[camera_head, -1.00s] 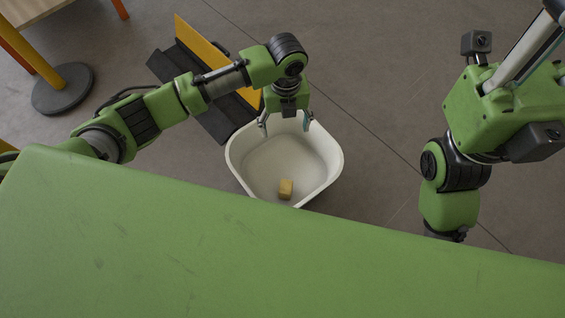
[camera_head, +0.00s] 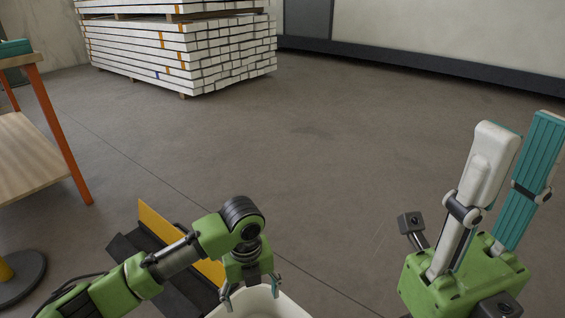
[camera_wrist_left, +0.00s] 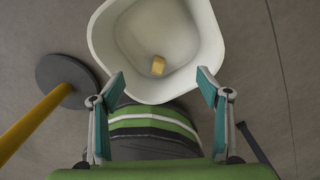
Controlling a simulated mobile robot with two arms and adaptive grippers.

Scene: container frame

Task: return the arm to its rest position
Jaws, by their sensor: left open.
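My left gripper (camera_head: 252,291) is open and empty, pointing down by the white tub (camera_head: 285,303), which is cut off at the bottom of the head view. The left wrist view shows my left gripper (camera_wrist_left: 162,88) with its fingers wide apart and nothing between them. The white tub (camera_wrist_left: 103,37) lies beyond the fingers there, with a small yellowish block (camera_wrist_left: 158,66) inside it. The block is out of the head view. My right gripper (camera_head: 522,135) points up at the right, its two fingers apart and empty.
A yellow and black angled object (camera_head: 160,224) stands on the floor behind my left arm. A wooden table with orange legs (camera_head: 62,135) is at the left, near a round dark post base (camera_head: 22,280). Stacked white beams (camera_head: 190,55) stand far back. The middle floor is clear.

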